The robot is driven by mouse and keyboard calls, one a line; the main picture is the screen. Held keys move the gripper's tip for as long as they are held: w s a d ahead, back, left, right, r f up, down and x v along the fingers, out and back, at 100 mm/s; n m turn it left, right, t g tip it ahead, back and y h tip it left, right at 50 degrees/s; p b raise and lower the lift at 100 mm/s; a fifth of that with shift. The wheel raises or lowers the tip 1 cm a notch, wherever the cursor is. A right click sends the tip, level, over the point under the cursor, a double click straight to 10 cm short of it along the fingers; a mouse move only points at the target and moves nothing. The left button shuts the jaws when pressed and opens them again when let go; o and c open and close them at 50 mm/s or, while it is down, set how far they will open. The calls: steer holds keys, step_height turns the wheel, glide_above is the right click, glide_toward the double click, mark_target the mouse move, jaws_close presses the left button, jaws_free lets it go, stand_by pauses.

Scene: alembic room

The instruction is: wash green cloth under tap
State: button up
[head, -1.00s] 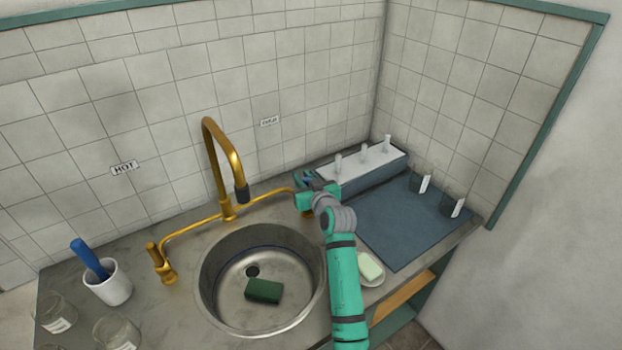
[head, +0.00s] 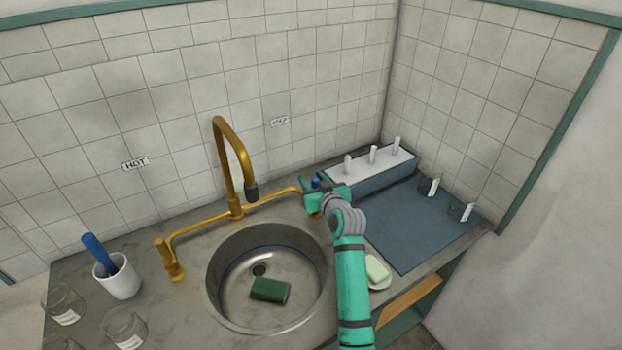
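The green cloth (head: 270,289), a dark green block-like shape, lies in the bottom of the round metal sink (head: 216,270), just in front of the drain. The brass tap (head: 222,150) arches over the back of the sink, its dark spout end above the basin. No water stream shows. The left tap handle (head: 167,257) stands under the HOT label. My gripper (head: 311,188) is at the right end of the brass pipe, where the right handle is mostly hidden behind it. I cannot tell whether its fingers are open or closed on the handle.
A soap bar (head: 377,268) on a dish sits right of the sink, beside my arm. A blue mat (head: 425,226), a white-topped rack (head: 350,172) and glass jars (head: 428,186) fill the right. A white cup (head: 119,279) and more jars stand left.

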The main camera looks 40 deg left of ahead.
steer(key=v, duration=0.9)
steer(key=shift+s+d, duration=0.2)
steer(key=shift+d, duration=0.05)
steer(key=shift+d, duration=0.1)
